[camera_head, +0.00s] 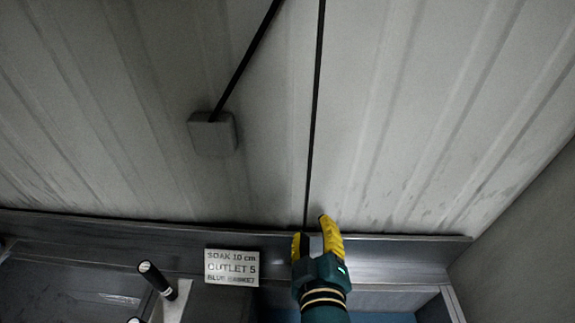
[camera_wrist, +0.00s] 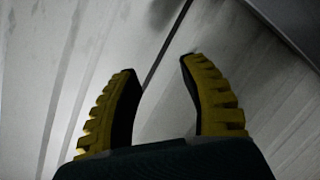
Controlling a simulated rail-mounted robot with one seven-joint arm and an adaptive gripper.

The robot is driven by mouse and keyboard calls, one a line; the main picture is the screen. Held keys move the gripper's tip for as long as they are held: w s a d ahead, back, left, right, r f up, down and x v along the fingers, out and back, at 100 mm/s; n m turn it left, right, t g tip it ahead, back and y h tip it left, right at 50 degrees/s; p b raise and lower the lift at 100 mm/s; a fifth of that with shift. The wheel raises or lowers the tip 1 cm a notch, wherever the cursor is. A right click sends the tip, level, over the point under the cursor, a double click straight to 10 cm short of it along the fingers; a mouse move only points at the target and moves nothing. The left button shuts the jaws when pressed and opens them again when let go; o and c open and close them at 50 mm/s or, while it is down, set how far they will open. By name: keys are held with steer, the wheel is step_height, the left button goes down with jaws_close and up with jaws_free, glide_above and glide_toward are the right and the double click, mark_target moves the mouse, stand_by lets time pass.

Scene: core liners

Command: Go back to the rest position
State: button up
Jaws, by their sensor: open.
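My gripper (camera_head: 319,236) shows at the lower middle of the head view, with yellow-backed fingers and a dark green body. It points up toward the pale ribbed wall. In the wrist view my gripper (camera_wrist: 158,85) has its two yellow, ridged fingers spread apart. Nothing is between the fingers but the wall behind. The gripper is open and empty. From these pictures I cannot tell whether it touches the wall or the metal ledge near it.
A grey box (camera_head: 212,134) with a black cable sits on the ribbed wall (camera_head: 420,120). A metal ledge (camera_head: 120,238) crosses below, with a sign (camera_head: 232,268) reading "SOAK 10 cm OUTLET 5"; its last line is blurred. Black-handled items (camera_head: 155,278) stand at lower left.

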steer(key=s+d+r+m+t, duration=0.1)
steer(key=s+r+m+t, duration=0.15)
steer(key=r, duration=0.55)
steer(key=s+d+r+m+t+h, duration=0.1)
steer(key=s+r+m+t, duration=0.1)
steer(key=s+r+m, duration=0.35)
steer(key=s+d+r+m+t, duration=0.1)
steer(key=d+r+m+t, duration=0.1)
steer(key=r, duration=0.7)
step_height(320, 180, up, 26)
steer(key=p, duration=2.6)
steer(key=shift+a+r, duration=0.15)
steer(key=shift+a, duration=0.1)
steer(key=shift+s, duration=0.1)
